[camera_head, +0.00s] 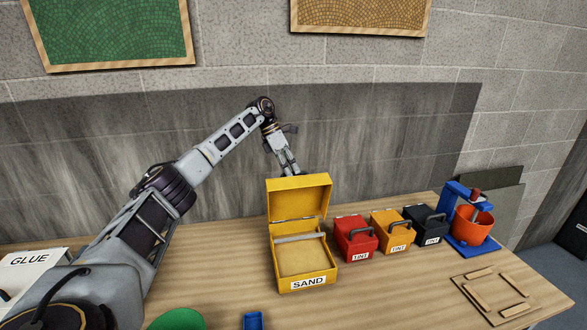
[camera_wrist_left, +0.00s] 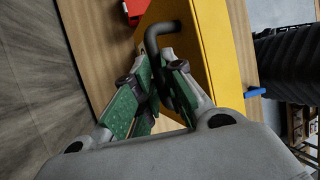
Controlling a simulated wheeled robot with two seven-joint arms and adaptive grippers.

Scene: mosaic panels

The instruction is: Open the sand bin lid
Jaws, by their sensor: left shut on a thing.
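The yellow sand bin (camera_head: 321,285), labelled SAND, stands on the table with tan sand (camera_head: 300,257) showing inside. Its lid (camera_head: 298,203) stands raised, about upright, at the back of the bin. My left gripper (camera_head: 291,172) reaches down behind the top of the lid, and its fingertips are partly hidden there. In the left wrist view, my left gripper (camera_wrist_left: 160,80) is shut on the dark lid handle (camera_wrist_left: 153,38), which sticks out from the yellow outer face of the lid (camera_wrist_left: 204,45). My right gripper is out of view.
Red (camera_head: 356,239), orange (camera_head: 393,232) and black (camera_head: 427,226) tint boxes, lids shut, stand right of the bin. Farther right are a blue stand with an orange bucket (camera_head: 473,229) and a wooden frame (camera_head: 495,294). A white GLUE box (camera_head: 28,262) is at left.

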